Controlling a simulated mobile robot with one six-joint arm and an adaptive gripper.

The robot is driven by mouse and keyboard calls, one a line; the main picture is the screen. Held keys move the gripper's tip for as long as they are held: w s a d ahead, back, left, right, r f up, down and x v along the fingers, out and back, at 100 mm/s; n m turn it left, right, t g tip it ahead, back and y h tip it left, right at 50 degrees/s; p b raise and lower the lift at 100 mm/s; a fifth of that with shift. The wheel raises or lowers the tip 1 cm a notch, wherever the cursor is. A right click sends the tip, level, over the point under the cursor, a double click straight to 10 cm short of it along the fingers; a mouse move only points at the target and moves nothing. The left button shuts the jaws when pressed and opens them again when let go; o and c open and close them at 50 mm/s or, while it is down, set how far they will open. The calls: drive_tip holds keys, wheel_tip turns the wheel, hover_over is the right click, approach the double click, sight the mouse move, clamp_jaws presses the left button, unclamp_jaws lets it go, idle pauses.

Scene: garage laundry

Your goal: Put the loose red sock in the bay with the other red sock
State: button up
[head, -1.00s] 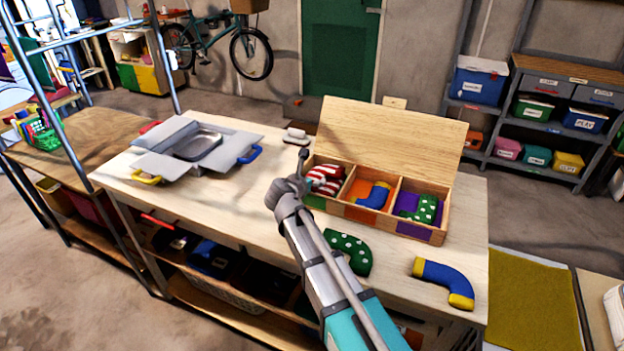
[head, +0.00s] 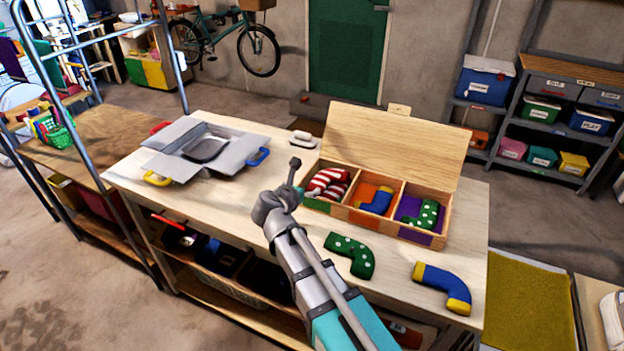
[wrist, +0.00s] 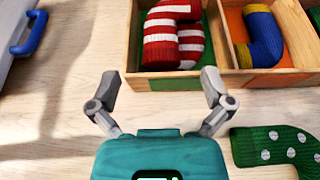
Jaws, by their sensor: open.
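Red-and-white striped knit (head: 328,182) lies in the left bay of the open wooden box (head: 444,222). It looks like two red socks close together, but the overlap makes the count hard to tell. The wrist view also shows the striped knit (wrist: 174,48) inside the bay's walls. No red sock shows on the bench top. My gripper (head: 284,184) is in front of the left bay, apart from the socks. In the wrist view, its fingers (wrist: 160,80) are spread with nothing between them.
The middle bay holds a blue-and-yellow sock (head: 377,201), the right bay a green dotted one (head: 428,214). Another green dotted sock (head: 350,254) and a blue-and-yellow one (head: 442,284) lie on the bench (head: 400,262). A grey flapped container (head: 176,166) stands left.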

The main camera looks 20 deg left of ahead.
drive_tip(key=v, duration=0.3)
drive_tip(key=shift+p, duration=0.4)
